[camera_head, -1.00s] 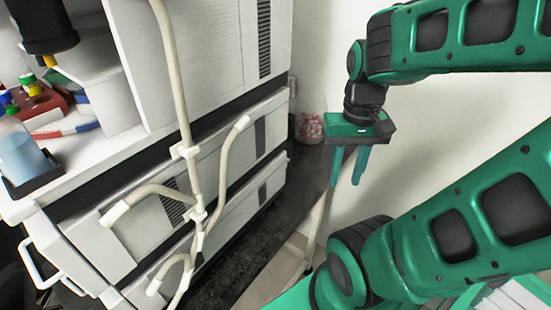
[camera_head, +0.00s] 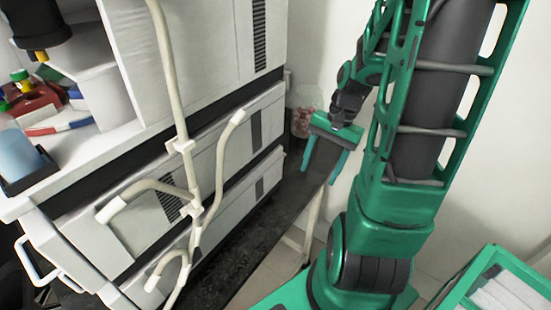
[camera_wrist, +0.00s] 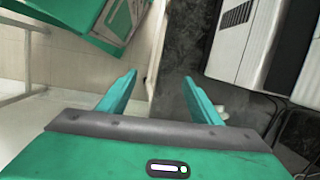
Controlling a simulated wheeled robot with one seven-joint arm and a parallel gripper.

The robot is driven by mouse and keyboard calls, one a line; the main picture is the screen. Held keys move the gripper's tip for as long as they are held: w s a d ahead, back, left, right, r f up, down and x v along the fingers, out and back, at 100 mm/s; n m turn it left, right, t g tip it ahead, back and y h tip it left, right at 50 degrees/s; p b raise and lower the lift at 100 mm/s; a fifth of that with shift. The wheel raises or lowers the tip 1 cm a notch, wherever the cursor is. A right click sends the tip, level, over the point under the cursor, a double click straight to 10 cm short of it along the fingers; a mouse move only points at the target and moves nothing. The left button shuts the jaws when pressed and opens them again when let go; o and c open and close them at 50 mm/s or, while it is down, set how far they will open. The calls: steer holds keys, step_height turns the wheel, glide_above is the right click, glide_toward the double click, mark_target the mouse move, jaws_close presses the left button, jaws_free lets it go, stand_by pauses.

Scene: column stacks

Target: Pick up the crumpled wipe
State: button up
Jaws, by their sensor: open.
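My gripper (camera_head: 323,162) is open and empty, fingers pointing down above the far end of the dark bench top (camera_head: 262,238). In the wrist view its two fingers (camera_wrist: 160,77) stand apart with nothing between them. A small white thing (camera_wrist: 222,112) shows just right of the right finger in the wrist view, against the dark surface. It may be the crumpled wipe, but it is too small and partly hidden to tell. I cannot make out a wipe in the head view.
A stacked white instrument (camera_head: 215,150) with pale tubing (camera_head: 190,146) in front fills the left. A jar with pinkish contents (camera_head: 302,122) stands at the bench's far end by the wall. A blue bottle (camera_head: 20,155) is at far left. Floor shows beyond the bench edge.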

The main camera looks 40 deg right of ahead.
steer(key=w+f+m+t+y, duration=0.1)
steer(key=w+f+m, duration=0.1)
steer(key=w+d+f+m+t+y, duration=0.1)
steer(key=w+f+m+y, duration=0.1)
steer(key=w+d+f+m+t+y, duration=0.1)
steer(key=w+f+m, duration=0.1)
steer(key=m, duration=0.1)
steer(key=shift+w+d+f+t, duration=0.1)
steer(key=shift+w+f+t, duration=0.1)
steer(key=shift+f+t, duration=0.1)
steer(key=w+d+m+t, duration=0.1)
steer(key=m+t, duration=0.1)
steer(key=w+d+m+t+y, duration=0.1)
steer(key=w+d+m+t, duration=0.1)
steer(key=w+d+m+t+y, duration=0.1)
steer(key=d+m+t, duration=0.1)
steer(key=m, duration=0.1)
steer(key=shift+w+r, duration=0.25)
steer(key=shift+r, duration=0.15)
steer(key=shift+w+a, duration=0.1)
steer(key=shift+w, duration=0.15)
steer(key=x, duration=1)
steer(key=shift+w, duration=0.2)
steer(key=c, duration=1.1)
